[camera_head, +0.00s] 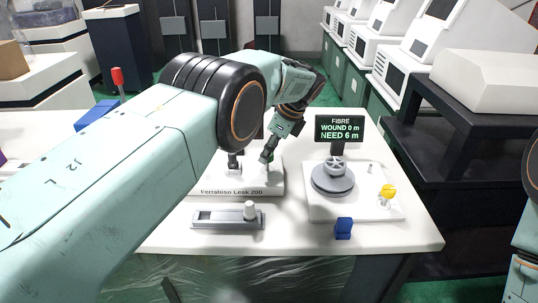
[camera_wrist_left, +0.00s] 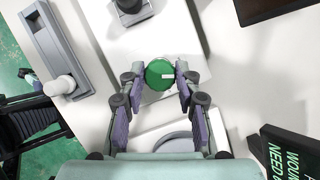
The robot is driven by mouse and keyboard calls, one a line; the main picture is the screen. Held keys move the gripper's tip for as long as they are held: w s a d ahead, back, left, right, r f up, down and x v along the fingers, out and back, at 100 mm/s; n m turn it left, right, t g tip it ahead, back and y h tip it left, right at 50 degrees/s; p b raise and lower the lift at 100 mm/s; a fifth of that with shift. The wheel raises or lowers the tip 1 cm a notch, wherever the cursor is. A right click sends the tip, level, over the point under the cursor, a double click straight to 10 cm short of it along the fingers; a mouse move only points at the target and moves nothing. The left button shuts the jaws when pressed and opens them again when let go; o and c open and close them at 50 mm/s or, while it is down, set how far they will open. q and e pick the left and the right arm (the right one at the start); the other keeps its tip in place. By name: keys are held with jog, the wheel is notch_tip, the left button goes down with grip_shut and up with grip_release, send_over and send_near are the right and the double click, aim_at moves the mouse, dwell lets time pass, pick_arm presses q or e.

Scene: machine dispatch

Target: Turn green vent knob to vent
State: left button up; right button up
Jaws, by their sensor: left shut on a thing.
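The green vent knob (camera_wrist_left: 156,68) shows in the left wrist view as a round green disc with a white mark that points right in the picture. It sits on the white panel labelled "Ferrabiso Leak 200" (camera_head: 236,191). My left gripper (camera_head: 268,156) reaches down onto this panel in the head view, where it mostly hides the knob. In the left wrist view its two fingers (camera_wrist_left: 160,76) are closed on the knob from both sides. The right arm shows only at the right edge of the head view, and its gripper is out of frame.
A grey slider unit with a white knob (camera_head: 250,210) lies in front of the panel. To the right stand a grey spool (camera_head: 332,180), a yellow knob (camera_head: 387,192), a blue block (camera_head: 343,229) and a sign (camera_head: 340,129) reading "FIBRE WOUND 0 m NEED 6 m".

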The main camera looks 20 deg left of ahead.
pick_arm(q)
jog(key=shift+w+a+n+b, duration=0.1)
jog(key=shift+n+b, duration=0.55)
jog(key=shift+n, duration=0.05)
jog(key=shift+g, duration=0.3)
jog(key=o, duration=1.1)
jog(key=shift+o, duration=0.3)
